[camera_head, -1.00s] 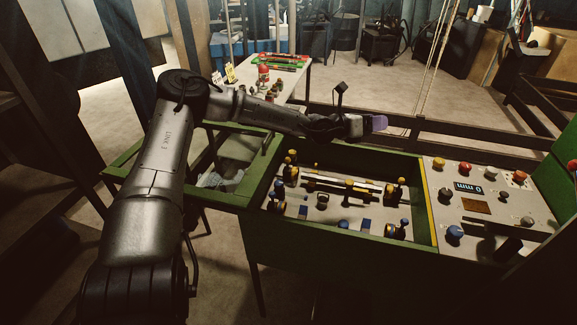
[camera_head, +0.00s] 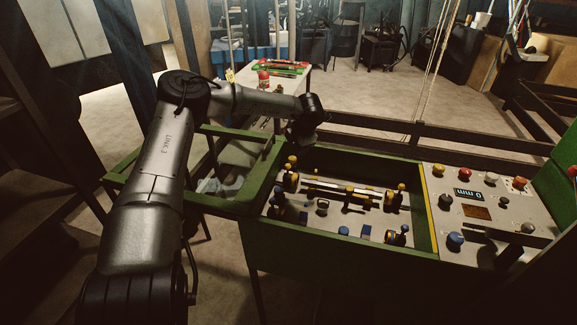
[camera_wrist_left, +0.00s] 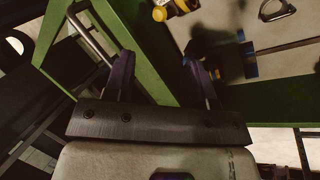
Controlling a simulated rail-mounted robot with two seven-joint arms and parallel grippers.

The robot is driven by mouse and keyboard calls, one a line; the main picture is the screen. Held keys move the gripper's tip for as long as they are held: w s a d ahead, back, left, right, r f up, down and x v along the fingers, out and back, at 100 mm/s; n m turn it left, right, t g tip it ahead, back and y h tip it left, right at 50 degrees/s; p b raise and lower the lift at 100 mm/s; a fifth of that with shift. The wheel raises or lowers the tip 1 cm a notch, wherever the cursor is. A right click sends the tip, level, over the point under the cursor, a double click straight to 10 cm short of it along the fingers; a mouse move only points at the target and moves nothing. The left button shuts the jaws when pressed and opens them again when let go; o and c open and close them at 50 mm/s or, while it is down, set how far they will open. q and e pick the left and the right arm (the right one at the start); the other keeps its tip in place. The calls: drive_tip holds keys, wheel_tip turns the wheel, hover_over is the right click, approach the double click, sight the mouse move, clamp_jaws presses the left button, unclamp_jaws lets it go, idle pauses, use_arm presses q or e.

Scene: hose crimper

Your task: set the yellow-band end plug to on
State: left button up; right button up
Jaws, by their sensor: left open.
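In the head view, yellow-marked fittings (camera_head: 291,179) stand at the left end of the green-walled crimper tray, and more yellow-marked fittings (camera_head: 390,200) stand at its right end. I cannot tell which one is the yellow-band end plug. My left gripper (camera_head: 302,131) points down above the tray's back left corner, apart from the fittings. In the left wrist view, my left gripper (camera_wrist_left: 157,70) is open and empty, its fingers over the green frame. A yellow-banded piece (camera_wrist_left: 181,6) shows past the fingertips at the top. My right gripper is not in view.
A control panel (camera_head: 490,205) with knobs and a display adjoins the tray on the right. A yellow-banded bar (camera_head: 345,190) lies across the tray, with blue knobs (camera_head: 343,230) along its front. Behind, a white table (camera_head: 290,85) holds a red can and coloured bars.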

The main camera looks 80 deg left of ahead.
sight(289, 165)
use_arm(q)
drive_tip(key=b+x, duration=0.2)
drive_tip(key=x, duration=0.4)
drive_tip(key=b+x, duration=0.2)
drive_tip(key=x, duration=0.3)
drive_tip(key=shift+s+f, duration=0.25)
drive_tip(key=shift+f, duration=0.1)
drive_tip(key=shift+b+x, duration=0.7)
drive_tip(key=shift+x, duration=0.35)
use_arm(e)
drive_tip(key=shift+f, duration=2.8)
use_arm(q)
drive_tip(key=shift+a, duration=0.1)
drive_tip(key=shift+c, duration=0.5)
